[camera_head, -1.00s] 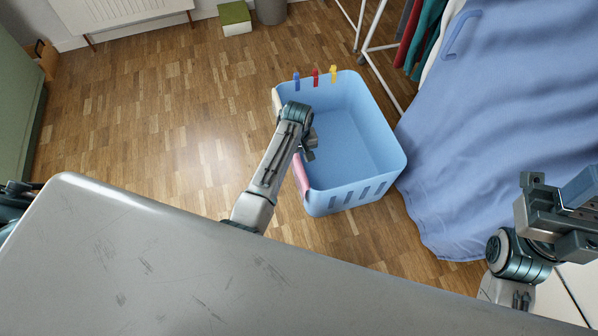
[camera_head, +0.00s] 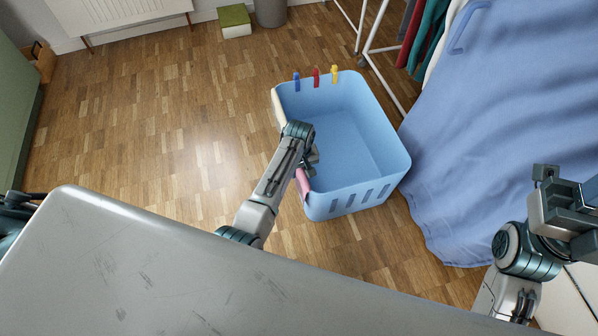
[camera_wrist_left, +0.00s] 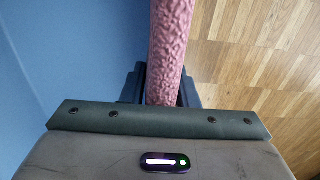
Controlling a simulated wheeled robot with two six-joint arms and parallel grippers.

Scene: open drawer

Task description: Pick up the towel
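The pink towel (camera_head: 303,183) hangs over the left rim of the blue basket (camera_head: 375,175). In the left wrist view the towel (camera_wrist_left: 170,45) runs as a narrow textured band between my two dark fingers, with blue basket on one side and floor on the other. My left gripper (camera_head: 309,166) is down at that rim beside the towel; my arm hides part of both. The fingers lie close along both sides of the towel, and I cannot tell whether they press on it. My right gripper (camera_head: 566,186) is at the right edge, its fingers apart and empty, far from the towel.
A grey scratched surface (camera_head: 180,270) fills the front. Clothes pegs sit on the basket's far rim, including a red one (camera_head: 316,77). A blue cloth (camera_head: 470,130) hangs right of the basket, near a white rack (camera_head: 378,45). Wooden floor (camera_head: 150,130) is free at left.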

